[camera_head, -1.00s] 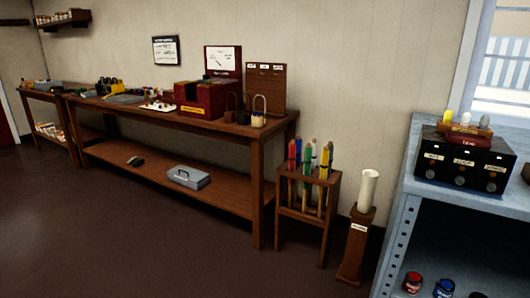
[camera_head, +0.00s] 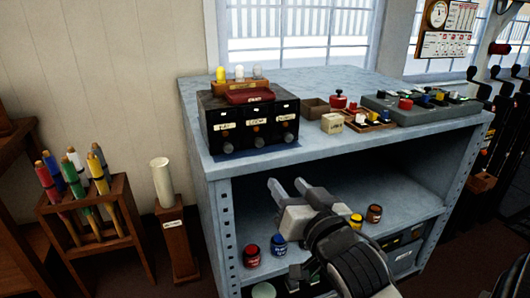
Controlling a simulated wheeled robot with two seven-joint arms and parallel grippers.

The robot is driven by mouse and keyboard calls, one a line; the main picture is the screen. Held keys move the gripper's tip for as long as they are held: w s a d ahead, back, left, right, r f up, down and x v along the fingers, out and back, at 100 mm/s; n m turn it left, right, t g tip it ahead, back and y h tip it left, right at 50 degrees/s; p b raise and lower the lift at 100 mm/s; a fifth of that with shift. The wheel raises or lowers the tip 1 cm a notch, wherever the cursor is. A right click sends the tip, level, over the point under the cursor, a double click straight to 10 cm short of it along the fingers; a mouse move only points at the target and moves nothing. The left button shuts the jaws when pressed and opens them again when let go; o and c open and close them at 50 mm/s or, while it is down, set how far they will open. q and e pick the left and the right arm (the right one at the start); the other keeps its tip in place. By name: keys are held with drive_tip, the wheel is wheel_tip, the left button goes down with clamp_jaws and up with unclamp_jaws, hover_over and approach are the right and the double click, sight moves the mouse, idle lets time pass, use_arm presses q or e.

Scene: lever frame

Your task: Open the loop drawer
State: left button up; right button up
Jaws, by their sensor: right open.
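A black cabinet (camera_head: 240,112) with three labelled drawer fronts stands on the blue-grey bench top, near its left end. The middle drawer (camera_head: 258,129) carries a white label that seems to read LOOP, with a round knob (camera_head: 258,142) below it. All three drawers look closed. My right gripper (camera_head: 287,184) is open and empty. It shows below and in front of the cabinet, across the view of the lower shelf, apart from the knobs. My left gripper is not in view.
A red block and a stand with yellow, white and grey bulbs (camera_head: 239,73) sit on the cabinet. Right of it are small boxes (camera_head: 332,123) and a grey tray (camera_head: 420,108). Paint jars (camera_head: 279,243) stand on the shelf. A rack of coloured flags (camera_head: 85,215) stands left.

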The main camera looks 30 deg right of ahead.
sight(260, 144)
drive_tip(key=x, duration=1)
drive_tip(key=r+x, duration=0.1)
drive_tip(key=x, duration=0.4)
drive_tip(key=shift+w+d+p, duration=0.1)
drive_tip(key=shift+d+p, duration=0.2)
drive_tip(key=shift+d, duration=0.05)
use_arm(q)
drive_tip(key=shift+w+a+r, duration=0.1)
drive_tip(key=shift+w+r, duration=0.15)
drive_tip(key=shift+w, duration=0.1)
use_arm(e)
drive_tip(key=shift+w+f, duration=0.1)
drive_tip(key=shift+w, duration=0.2)
